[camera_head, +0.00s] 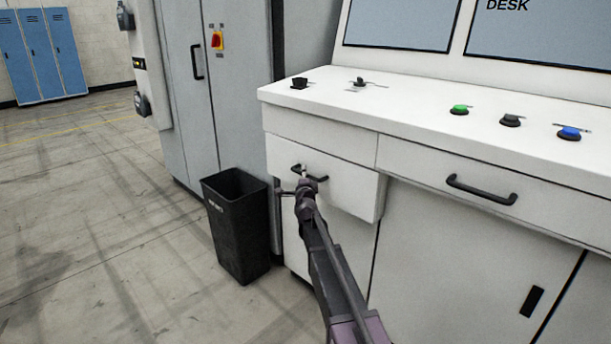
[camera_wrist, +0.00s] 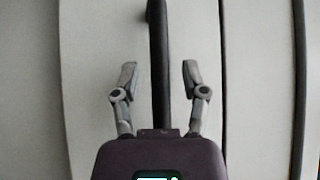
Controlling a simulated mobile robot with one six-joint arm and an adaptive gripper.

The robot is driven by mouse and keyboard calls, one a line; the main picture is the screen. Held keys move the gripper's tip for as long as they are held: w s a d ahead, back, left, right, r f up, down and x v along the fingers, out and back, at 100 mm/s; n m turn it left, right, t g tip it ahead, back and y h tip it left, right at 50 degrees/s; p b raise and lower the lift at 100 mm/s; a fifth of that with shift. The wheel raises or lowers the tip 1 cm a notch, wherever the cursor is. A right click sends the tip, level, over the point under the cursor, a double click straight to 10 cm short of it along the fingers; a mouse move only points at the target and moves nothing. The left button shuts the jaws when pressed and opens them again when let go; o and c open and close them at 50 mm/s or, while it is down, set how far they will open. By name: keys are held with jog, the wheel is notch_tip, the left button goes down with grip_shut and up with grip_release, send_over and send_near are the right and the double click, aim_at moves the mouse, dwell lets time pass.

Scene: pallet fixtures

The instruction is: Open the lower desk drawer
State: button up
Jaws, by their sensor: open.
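The desk's lower left drawer (camera_head: 345,188) is a white front with a black bar handle (camera_head: 311,173). It sits below a plain white panel (camera_head: 318,138), and its front appears to stand out a little from the desk face. My gripper (camera_head: 302,184) is at this handle, and my arm hides part of the drawer front. In the wrist view the handle (camera_wrist: 158,60) runs upright between my two open fingers. The fingers show a gap to the bar on both sides, and nothing is gripped.
A black waste bin (camera_head: 238,225) stands on the floor left of the desk, close to the drawer. A grey cabinet (camera_head: 225,90) is behind it. A wide drawer (camera_head: 420,170) with its own handle is to the right. Floor at left is clear.

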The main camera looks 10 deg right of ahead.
jog(key=shift+c, duration=0.2)
grip_shut()
dwell(0.3)
